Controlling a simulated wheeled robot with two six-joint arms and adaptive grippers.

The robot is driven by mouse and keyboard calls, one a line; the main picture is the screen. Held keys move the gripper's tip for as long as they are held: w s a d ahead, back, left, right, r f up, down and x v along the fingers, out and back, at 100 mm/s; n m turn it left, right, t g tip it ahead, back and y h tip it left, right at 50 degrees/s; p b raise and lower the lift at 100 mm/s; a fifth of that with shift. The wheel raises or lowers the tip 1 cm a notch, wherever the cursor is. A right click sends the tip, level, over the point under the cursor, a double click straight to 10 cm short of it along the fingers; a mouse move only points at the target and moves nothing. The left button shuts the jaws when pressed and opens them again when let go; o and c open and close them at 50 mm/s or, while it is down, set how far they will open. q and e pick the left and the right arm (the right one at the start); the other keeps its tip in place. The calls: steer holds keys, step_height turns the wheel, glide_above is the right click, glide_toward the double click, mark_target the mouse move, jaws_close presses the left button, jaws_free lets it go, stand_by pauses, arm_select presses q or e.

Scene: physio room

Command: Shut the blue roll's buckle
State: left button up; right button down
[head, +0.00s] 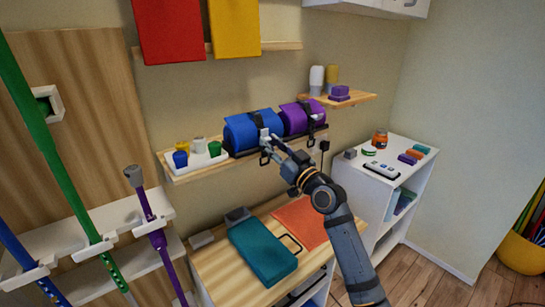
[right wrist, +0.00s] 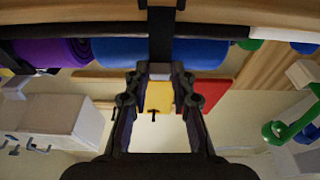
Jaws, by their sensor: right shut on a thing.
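The blue roll (head: 239,131) lies on the wall shelf, left of the purple roll (head: 297,117). In the right wrist view the blue roll (right wrist: 205,53) is behind a black strap (right wrist: 161,38) that leads to my fingertips. My right gripper (head: 271,146) is at the front of the blue roll. Its fingertips (right wrist: 160,74) are shut on a small pale grey piece at the strap, which looks like the buckle (right wrist: 160,67). The fingers hide much of it, so I cannot tell whether the buckle is closed. My left gripper is not in view.
A white tray with small cups (head: 211,159) stands left of the blue roll on the same shelf. Red (head: 169,28) and yellow (head: 233,25) cloths hang above. Below is a wooden-topped cabinet with a teal case (head: 262,252). A white shelf unit (head: 372,182) stands right.

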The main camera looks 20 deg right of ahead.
steer(key=c, duration=1.1)
jaws_free()
steer(key=shift+w, duration=0.1)
steer(key=v, duration=0.7)
steer(key=shift+s, duration=0.3)
steer(key=shift+d, duration=0.1)
